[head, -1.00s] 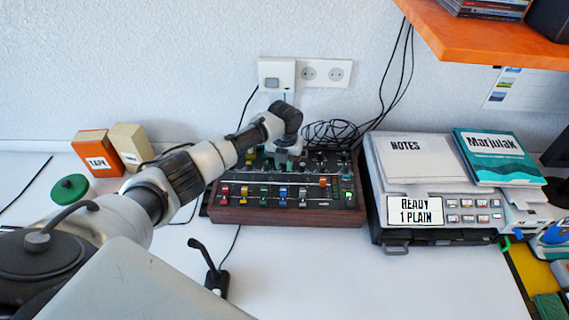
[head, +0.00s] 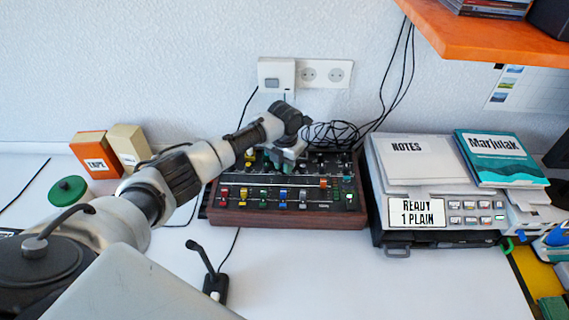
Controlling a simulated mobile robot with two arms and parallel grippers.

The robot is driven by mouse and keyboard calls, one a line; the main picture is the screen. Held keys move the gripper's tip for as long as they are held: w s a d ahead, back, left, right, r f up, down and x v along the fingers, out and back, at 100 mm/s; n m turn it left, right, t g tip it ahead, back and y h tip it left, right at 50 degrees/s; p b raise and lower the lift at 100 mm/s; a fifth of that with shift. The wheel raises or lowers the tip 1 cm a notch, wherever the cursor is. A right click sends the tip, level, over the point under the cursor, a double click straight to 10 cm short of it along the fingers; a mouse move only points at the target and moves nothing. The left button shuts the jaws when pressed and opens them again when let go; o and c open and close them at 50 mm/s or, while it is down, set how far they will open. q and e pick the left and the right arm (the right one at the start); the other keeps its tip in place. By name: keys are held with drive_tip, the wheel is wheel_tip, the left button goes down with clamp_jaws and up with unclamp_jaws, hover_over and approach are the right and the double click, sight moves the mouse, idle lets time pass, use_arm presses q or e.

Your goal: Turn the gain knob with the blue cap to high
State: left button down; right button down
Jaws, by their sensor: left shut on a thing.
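The mixer (head: 290,216) is a dark panel in a wooden case on the white desk. It has a row of coloured slider caps along its front and small knobs behind. My left gripper (head: 284,161) points down over the back row, left of the panel's middle. It is shut on a knob there, and its wrist is turned at a slant. The fingers and wrist hide the held knob, so I cannot see its cap colour or pointer. A yellow-capped knob (head: 250,156) shows just left of the gripper. My right gripper is not in view.
A grey machine (head: 440,213) with a "READY 1 PLAIN" sign stands close right of the mixer. Black cables (head: 330,134) coil behind it. A small black microphone (head: 212,270) stands in front. Orange (head: 96,155) and cream boxes stand at left.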

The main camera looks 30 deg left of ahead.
use_arm(q)
drive_tip(key=shift+r, duration=0.1)
drive_tip(key=c, duration=1)
unclamp_jaws()
drive_tip(key=shift+r, duration=0.1)
wheel_tip(320, 180, up, 11)
drive_tip(key=shift+f+b, duration=0.2)
drive_tip(key=shift+b, duration=0.1)
drive_tip(key=shift+d, duration=0.1)
